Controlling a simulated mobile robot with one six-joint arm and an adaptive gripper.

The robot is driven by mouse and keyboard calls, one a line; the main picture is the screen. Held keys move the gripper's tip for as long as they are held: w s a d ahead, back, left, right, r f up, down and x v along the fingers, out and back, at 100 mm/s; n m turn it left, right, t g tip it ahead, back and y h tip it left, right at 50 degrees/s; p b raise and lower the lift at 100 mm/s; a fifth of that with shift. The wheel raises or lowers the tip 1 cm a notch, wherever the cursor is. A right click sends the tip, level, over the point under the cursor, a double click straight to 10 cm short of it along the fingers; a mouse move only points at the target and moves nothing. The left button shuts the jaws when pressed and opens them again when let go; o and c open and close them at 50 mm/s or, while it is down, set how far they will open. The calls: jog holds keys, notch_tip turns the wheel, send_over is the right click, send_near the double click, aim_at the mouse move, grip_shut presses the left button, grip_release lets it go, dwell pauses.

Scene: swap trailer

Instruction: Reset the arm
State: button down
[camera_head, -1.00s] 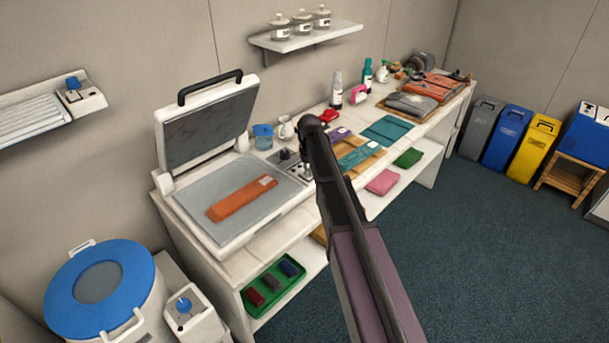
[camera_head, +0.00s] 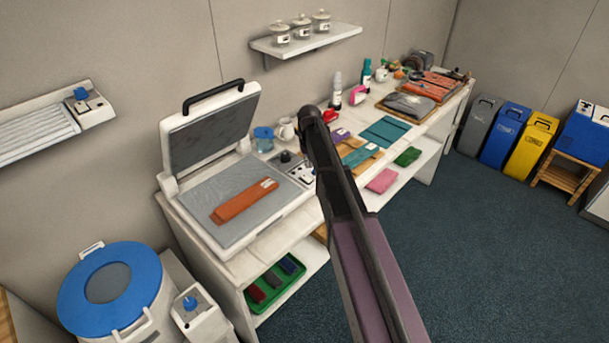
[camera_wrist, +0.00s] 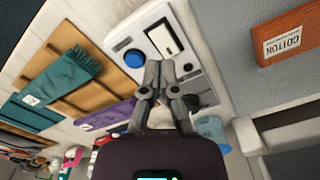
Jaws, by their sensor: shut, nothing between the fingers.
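My gripper (camera_wrist: 160,75) is shut and empty in the wrist view, its grey fingertips together. It hangs over or near the white control panel (camera_wrist: 155,38) with a blue knob (camera_wrist: 134,58); the height above it cannot be told. In the head view my arm's dark link reaches up over the middle of the bench and hides the gripper. An orange folded cloth (camera_head: 244,202) lies on the grey plate of the open press (camera_head: 215,218); its "COTTON" label shows in the wrist view (camera_wrist: 290,38).
The bench (camera_head: 250,262) carries a blue cup (camera_head: 264,139), teal cloths (camera_head: 385,131), bottles and other cloths. A green tray (camera_head: 277,283) sits on the lower shelf. A blue-lidded drum (camera_head: 138,284) stands at left, bins (camera_head: 506,137) at right.

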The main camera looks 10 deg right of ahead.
jog(key=shift+r+p, duration=0.3)
jog(key=shift+r, duration=0.2)
jog(key=s+m, duration=0.1)
jog(key=s, duration=2.8)
jog(key=shift+a, duration=0.15)
